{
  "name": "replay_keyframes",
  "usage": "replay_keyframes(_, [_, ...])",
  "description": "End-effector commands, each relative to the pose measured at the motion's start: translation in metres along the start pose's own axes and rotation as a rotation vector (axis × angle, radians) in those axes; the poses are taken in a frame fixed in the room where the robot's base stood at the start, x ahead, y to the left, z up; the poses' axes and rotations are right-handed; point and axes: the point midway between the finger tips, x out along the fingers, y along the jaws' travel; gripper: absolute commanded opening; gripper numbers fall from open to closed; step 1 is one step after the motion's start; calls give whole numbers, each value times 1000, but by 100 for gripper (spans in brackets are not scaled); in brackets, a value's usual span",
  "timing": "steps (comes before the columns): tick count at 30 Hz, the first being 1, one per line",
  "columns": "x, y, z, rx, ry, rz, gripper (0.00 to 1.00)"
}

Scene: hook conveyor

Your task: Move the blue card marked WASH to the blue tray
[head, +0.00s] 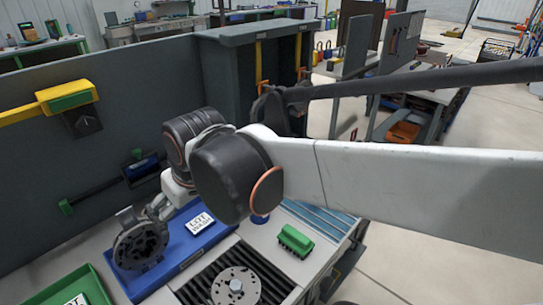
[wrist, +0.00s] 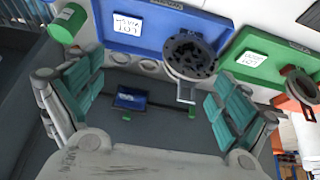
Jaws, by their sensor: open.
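The blue card (head: 143,167) sits against the grey wall panel, on a dark bar above the bench; its lettering is too small to read. In the wrist view the blue card (wrist: 130,100) appears between the teal fingers of my gripper (wrist: 155,78). The fingers are spread wide and do not touch it. In the head view my gripper (head: 155,210) is low by the wall, partly hidden by my arm. The blue tray (head: 180,245) lies on the bench, and also shows in the wrist view (wrist: 155,42). It holds a white LOT WASH label and a dark round metal part.
A green tray (head: 92,285) with a white label is left of the blue tray. A dark slotted rack with a metal disc (head: 236,287) and a green block (head: 295,240) are to the right. A yellow bar (head: 65,97) juts from the wall above.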

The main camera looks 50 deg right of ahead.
Motion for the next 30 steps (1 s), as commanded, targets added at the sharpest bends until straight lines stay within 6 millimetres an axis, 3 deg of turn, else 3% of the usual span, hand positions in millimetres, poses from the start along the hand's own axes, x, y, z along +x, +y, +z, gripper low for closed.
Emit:
replay_keyframes(3, [-10,-8,23,1,52,-7,95])
replay_keyframes(10, [-18,-17,50,4,127,-18,95])
replay_keyframes(30, [-19,-19,56,6,148,-22,95])
